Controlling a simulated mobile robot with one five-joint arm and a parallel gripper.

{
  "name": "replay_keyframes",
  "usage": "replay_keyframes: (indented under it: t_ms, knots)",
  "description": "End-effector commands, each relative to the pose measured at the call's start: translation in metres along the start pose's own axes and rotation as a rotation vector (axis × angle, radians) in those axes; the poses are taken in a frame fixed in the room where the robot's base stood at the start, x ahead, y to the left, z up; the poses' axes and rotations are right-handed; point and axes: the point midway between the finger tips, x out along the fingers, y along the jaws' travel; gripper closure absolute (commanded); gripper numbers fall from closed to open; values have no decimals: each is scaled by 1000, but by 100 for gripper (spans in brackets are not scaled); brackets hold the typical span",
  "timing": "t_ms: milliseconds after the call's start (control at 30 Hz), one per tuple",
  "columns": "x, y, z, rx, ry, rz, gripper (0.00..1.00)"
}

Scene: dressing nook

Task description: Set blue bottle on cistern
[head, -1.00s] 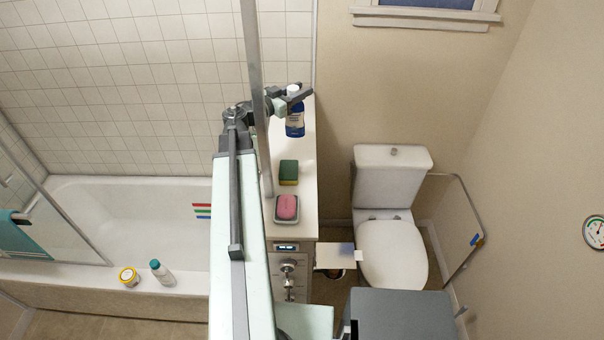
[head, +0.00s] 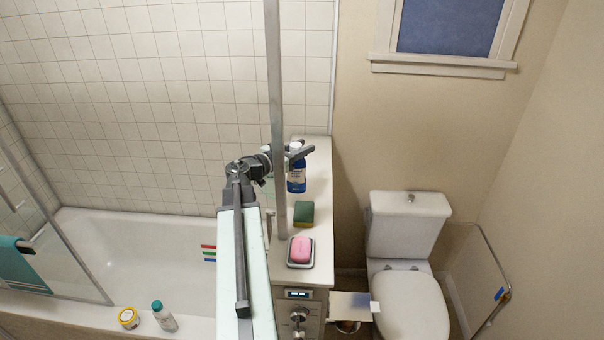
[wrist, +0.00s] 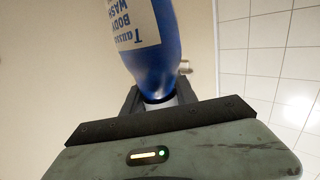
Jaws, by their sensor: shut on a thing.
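The blue bottle (head: 297,178) has a white cap and a pale label. It is upright over the far part of the narrow white counter; I cannot tell whether its base touches the counter. My gripper (head: 302,154) is shut on it near the cap. In the wrist view the blue bottle (wrist: 143,40) shows its "BODY WASH" label, and its neck end sits between the jaws of my gripper (wrist: 158,100). The cistern (head: 408,222) is white, with a small knob on its lid, and stands to the right of the counter. Its lid is bare apart from the knob.
On the counter (head: 318,200) are a green and yellow sponge (head: 304,214) and a pink soap in a dish (head: 300,250). A vertical metal post (head: 276,90) stands beside the counter. A window (head: 450,30) is above the cistern. The bathtub (head: 130,250) is at left.

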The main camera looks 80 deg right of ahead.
Motion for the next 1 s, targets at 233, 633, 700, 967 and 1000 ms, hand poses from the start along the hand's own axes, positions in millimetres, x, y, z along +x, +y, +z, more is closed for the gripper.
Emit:
replay_keyframes:
  t_ms: [233,633,700,967,1000]
  knots:
    - [0,0,19,-1,1,-1,100]
    - [1,-1,38,-1,1,-1,100]
    - [1,-1,41,-1,1,-2,100]
    - [1,-1,42,0,0,-2,44]
    - [0,-1,42,0,0,-2,44]
